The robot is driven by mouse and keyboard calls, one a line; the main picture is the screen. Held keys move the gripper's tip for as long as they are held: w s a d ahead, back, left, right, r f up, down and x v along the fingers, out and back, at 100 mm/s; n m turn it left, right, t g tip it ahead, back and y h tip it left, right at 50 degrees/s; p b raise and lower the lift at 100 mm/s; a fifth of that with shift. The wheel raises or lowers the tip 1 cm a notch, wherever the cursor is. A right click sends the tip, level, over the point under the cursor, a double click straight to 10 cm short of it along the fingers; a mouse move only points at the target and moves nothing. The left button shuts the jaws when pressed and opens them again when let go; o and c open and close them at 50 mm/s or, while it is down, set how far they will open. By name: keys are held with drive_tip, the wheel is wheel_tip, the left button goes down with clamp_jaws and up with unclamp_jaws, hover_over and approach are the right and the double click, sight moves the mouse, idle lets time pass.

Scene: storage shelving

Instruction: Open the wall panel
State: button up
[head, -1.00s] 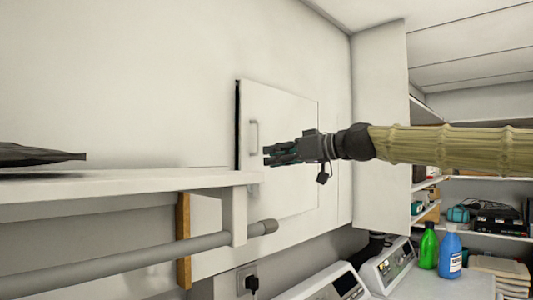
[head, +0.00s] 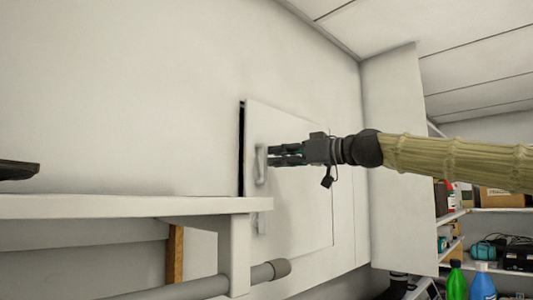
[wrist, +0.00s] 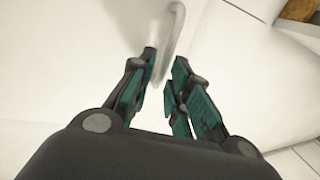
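The white wall panel (head: 300,200) is set on the wall, with a dark strip along its left edge. Its pale vertical handle (head: 261,165) is near that left edge. My gripper (head: 270,156) reaches in from the right, with its fingertips at the handle. In the wrist view the fingers (wrist: 164,62) are spread apart, and the lower end of the handle (wrist: 177,25) lies between or just beyond their tips. I cannot tell whether they touch it. The fingers are not closed on the handle.
A white shelf (head: 120,206) with a grey rod (head: 205,287) under it juts out at the lower left, close to the panel's left edge. A tall white cabinet side (head: 400,160) stands to the right. Green (head: 456,282) and blue (head: 482,284) bottles are at the lower right.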

sight(266, 177)
drive_tip(key=p+x, duration=0.1)
drive_tip(key=x, duration=0.3)
drive_tip(key=shift+s+a, duration=0.1)
clamp_jaws()
